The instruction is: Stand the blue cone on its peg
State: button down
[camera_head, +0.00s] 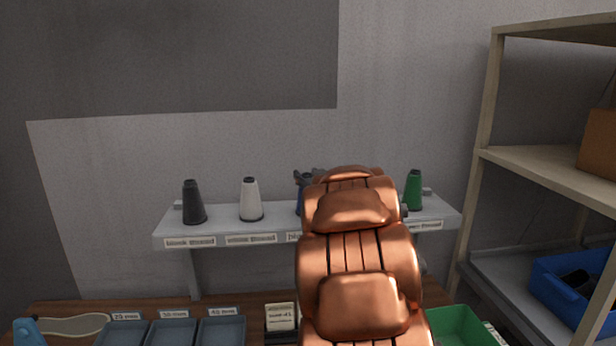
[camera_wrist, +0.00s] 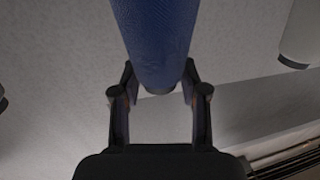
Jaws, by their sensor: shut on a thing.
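The blue cone (camera_wrist: 158,40) fills the top middle of the wrist view, between the two fingers of my gripper (camera_wrist: 160,95), which is shut on it. In the head view only a thin strip of the blue cone (camera_head: 299,203) shows beside my copper arm, below the dark gripper (camera_head: 310,177). The cone looks upright over the thread shelf (camera_head: 275,217), in the place between the white and green cones. Its base and its peg are hidden by my arm, so I cannot tell whether the cone touches the shelf.
On the shelf stand a black cone (camera_head: 194,202), a white cone (camera_head: 251,199) and a green cone (camera_head: 414,190). Labels run along its front edge. Below is a bench with grey bins (camera_head: 172,333) and a green bin (camera_head: 459,326). A rack (camera_head: 487,110) stands at right.

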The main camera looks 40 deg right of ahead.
jog(key=c, duration=0.6)
grip_release()
jog(key=shift+f, duration=0.1)
jog(key=shift+r, duration=0.25)
jog(key=shift+s+a, duration=0.25)
jog(key=shift+s, duration=0.3)
jog(key=b+v, duration=0.4)
jog(key=v, duration=0.7)
jog(key=shift+w, duration=0.1)
